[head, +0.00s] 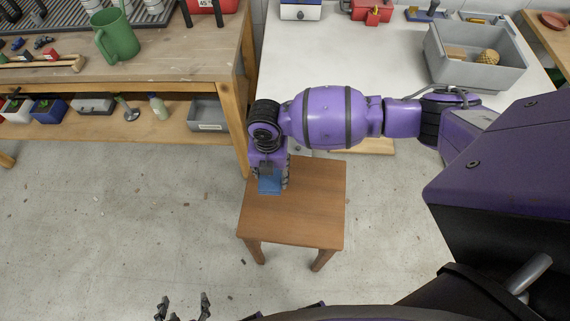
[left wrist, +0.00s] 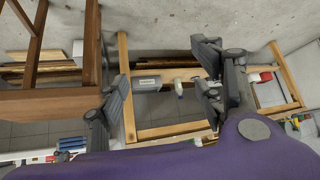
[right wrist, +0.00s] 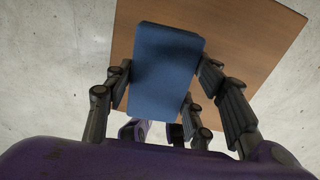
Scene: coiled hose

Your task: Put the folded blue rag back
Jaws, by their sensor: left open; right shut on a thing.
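The folded blue rag (head: 270,184) is at the right gripper (head: 270,172), over the left part of a small wooden stool (head: 310,205) in the head view. In the right wrist view the blue rag (right wrist: 166,70) lies between the fingers of my right gripper (right wrist: 165,85), which is shut on it. The stool top (right wrist: 245,40) is behind the rag there; whether the rag touches it I cannot tell. My left gripper (head: 183,308) is open and empty at the bottom edge of the head view, over the floor. It also shows in the left wrist view (left wrist: 160,75).
A wooden workbench (head: 180,58) with a green watering can (head: 115,38) and a lower shelf (head: 150,130) of items stands at the left. A white table (head: 330,60) with a grey bin (head: 475,60) is behind my right arm. The floor (head: 130,220) left of the stool is mostly clear.

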